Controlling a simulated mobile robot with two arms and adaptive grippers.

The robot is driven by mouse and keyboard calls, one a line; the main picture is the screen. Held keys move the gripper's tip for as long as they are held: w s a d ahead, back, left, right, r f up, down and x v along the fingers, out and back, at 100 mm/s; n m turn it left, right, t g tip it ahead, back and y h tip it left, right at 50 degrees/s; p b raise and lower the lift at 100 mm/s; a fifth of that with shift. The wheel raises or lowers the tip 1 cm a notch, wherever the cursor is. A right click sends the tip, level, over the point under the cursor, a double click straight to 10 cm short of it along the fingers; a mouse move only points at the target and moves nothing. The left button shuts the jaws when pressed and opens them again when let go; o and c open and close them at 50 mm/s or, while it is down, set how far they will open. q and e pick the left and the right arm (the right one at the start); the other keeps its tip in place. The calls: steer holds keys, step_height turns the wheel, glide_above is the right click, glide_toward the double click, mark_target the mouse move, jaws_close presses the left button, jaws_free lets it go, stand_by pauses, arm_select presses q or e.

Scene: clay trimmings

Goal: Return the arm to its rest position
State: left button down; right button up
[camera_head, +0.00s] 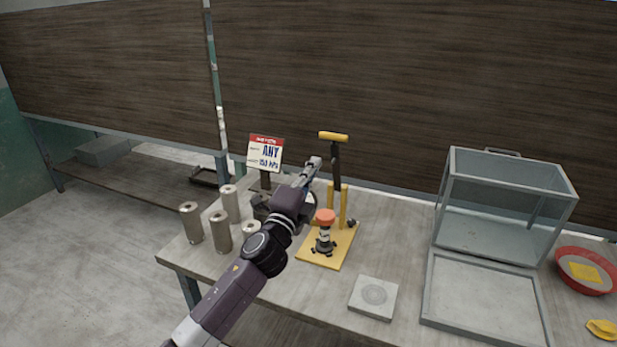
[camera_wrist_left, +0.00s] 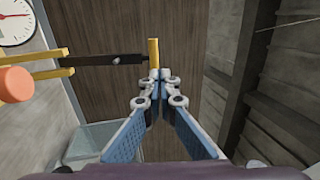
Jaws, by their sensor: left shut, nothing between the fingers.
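My left arm comes in from the lower left in the head view and reaches up over the table. Its gripper (camera_head: 313,164) is shut and empty, in front of the sign and left of the yellow-handled press (camera_head: 337,160). In the left wrist view the blue finger pads of the gripper (camera_wrist_left: 158,76) meet at their tips with nothing between them. The press's black lever and yellow handle (camera_wrist_left: 153,53) show beyond the fingertips there; I cannot tell the gap. My right gripper is in neither view.
Several metal cylinders (camera_head: 221,232) stand left of my arm. An orange-topped piece (camera_head: 324,232) stands on the press's yellow base (camera_head: 337,257). A grey square block (camera_head: 373,297), a glass box (camera_head: 505,205), a grey tray (camera_head: 482,300) and a red bowl (camera_head: 586,271) lie to the right.

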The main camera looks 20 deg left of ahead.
arm_select(q)
steer(key=s+a+f+n+g+y, duration=0.15)
steer(key=s+f+n+g, duration=0.4)
steer(key=s+f, duration=0.65)
steer(key=s+f+n+g+y, duration=0.2)
steer(key=s+f+n+g, duration=0.2)
steer(key=s+f+n, duration=0.55)
steer(key=s+d+f+g+h, duration=0.1)
steer(key=s+d+f+g, duration=0.2)
steer(key=s, duration=0.6)
steer(key=s+d+f+n+g+h, duration=0.1)
steer(key=s+f+g, duration=0.1)
steer(key=s+f, duration=0.45)
steer(key=s+d+f+g+h, duration=0.1)
steer(key=s+d+f+g, duration=0.15)
steer(key=s, duration=0.75)
step_height(320, 180, down, 29)
steer(key=s+a+g+b, duration=0.1)
steer(key=s+g+b, duration=0.1)
steer(key=s+a+f, duration=0.3)
steer(key=s+f, duration=1.2)
steer(key=s, duration=0.2)
steer(key=shift+f+g, duration=0.35)
steer(key=shift+g, duration=0.05)
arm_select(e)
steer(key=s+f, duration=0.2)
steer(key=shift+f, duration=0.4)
